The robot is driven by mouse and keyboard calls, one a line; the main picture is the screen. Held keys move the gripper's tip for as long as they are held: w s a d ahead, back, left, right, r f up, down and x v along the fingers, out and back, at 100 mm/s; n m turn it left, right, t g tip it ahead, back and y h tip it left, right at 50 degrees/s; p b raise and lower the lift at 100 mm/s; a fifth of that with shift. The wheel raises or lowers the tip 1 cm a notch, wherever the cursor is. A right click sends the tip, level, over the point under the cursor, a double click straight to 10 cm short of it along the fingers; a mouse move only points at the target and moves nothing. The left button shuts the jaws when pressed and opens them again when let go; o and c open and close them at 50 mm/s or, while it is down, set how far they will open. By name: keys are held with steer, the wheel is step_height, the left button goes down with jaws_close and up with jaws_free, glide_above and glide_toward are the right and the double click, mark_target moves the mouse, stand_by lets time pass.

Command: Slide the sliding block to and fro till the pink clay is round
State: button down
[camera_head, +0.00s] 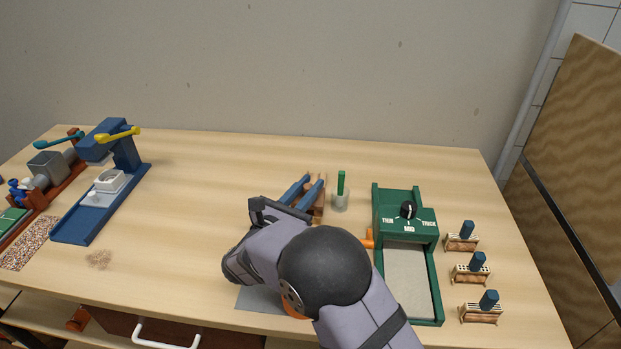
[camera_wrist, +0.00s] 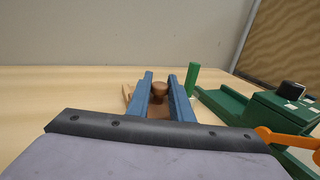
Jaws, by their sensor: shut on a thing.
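My gripper (camera_head: 309,182) has two blue fingers that reach away toward the back middle of the table. In the wrist view my gripper (camera_wrist: 160,79) is shut on the round brown knob of the sliding block (camera_wrist: 159,88), which sits between the fingers. Brown wood below and beside the fingers also shows in the head view, but I cannot tell there which part is the block and which is its base. The pink clay is not visible in either view; the block, the fingers or my wrist may hide it.
A pale cup with a green stick (camera_head: 341,188) stands close right of the fingers. A green slab roller (camera_head: 430,270) with an orange handle is farther right, then several small racks (camera_head: 472,275). A blue press (camera_head: 100,190) is far left.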

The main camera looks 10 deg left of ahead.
steer(key=shift+s+f, duration=0.15)
steer(key=c, duration=1.9)
jaws_free()
steer(key=shift+c, duration=0.2)
steer(key=o, duration=0.3)
steer(key=shift+s, duration=0.2)
steer(key=shift+w, duration=0.1)
steer(key=shift+b+v, duration=0.75)
steer(key=shift+v, duration=2.95)
steer(key=shift+o, duration=0.3)
